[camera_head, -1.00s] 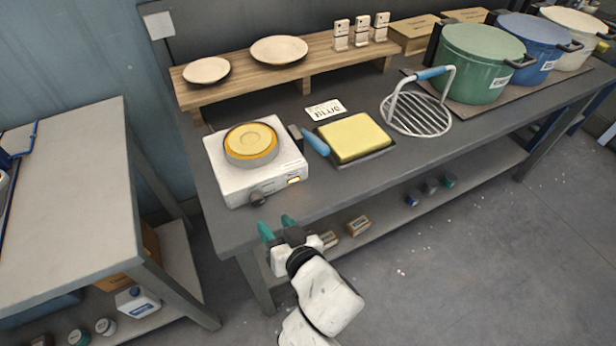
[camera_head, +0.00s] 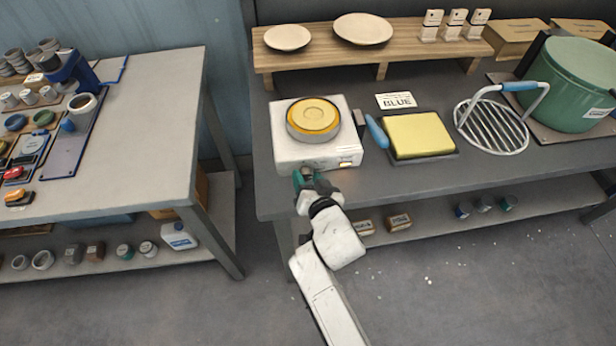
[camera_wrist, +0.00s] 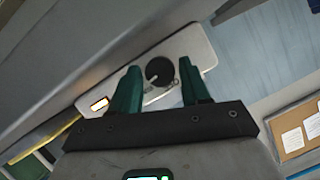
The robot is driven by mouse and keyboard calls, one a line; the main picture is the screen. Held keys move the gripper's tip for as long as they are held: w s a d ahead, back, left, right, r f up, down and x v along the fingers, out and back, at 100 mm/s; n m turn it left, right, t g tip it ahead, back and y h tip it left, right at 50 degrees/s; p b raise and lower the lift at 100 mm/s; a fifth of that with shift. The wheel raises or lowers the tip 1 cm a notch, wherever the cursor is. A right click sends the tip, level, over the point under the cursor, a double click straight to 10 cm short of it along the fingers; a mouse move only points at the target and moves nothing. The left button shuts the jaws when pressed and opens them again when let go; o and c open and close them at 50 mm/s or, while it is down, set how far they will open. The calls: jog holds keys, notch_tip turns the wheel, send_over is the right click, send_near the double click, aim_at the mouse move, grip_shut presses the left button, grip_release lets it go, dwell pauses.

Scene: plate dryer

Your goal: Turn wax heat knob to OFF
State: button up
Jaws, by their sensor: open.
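The wax heater is a white box (camera_head: 291,151) with a round pan of yellow wax (camera_head: 313,115) on top, near the left end of the dark table. Its dark round knob (camera_wrist: 159,71) shows in the wrist view on the white front panel, between my fingers in the picture. A lit orange-white indicator (camera_wrist: 99,104) is on the same panel; it also glows in the head view (camera_head: 346,163). My gripper (camera_head: 305,178) has green fingers and is open at the heater's front, in front of the knob. In the wrist view my gripper (camera_wrist: 157,92) spans the knob; I cannot tell whether the fingers touch it.
A yellow block on a tray with a blue handle (camera_head: 377,132) lies right of the heater. A wire rack (camera_head: 492,128) and green pot (camera_head: 567,85) stand farther right. A wooden shelf (camera_head: 340,62) is behind. Another workbench (camera_head: 150,150) stands left across a gap.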

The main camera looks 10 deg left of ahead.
jog(key=shift+w+a+f, duration=0.1)
jog(key=shift+w+a, duration=0.05)
jog(key=shift+w, duration=0.1)
jog(key=c, duration=0.7)
jog(key=shift+c, duration=0.2)
jog(key=shift+f+n+b, duration=0.15)
jog(key=shift+n+b, duration=0.15)
jog(key=shift+b, duration=0.25)
jog(key=n+h+b, duration=0.1)
jog(key=b, duration=0.2)
jog(key=shift+a+n+h, duration=0.1)
jog(key=shift+n+h, duration=0.2)
jog(key=shift+n, duration=0.1)
jog(key=n+t+h+b, duration=0.1)
jog(key=n+h+b, duration=0.1)
jog(key=n+b, duration=0.1)
jog(key=shift+a+n+h+b, duration=0.1)
jog(key=shift+n+h+b, duration=0.2)
jog(key=shift+b, duration=0.5)
jog(key=shift+r, duration=0.2)
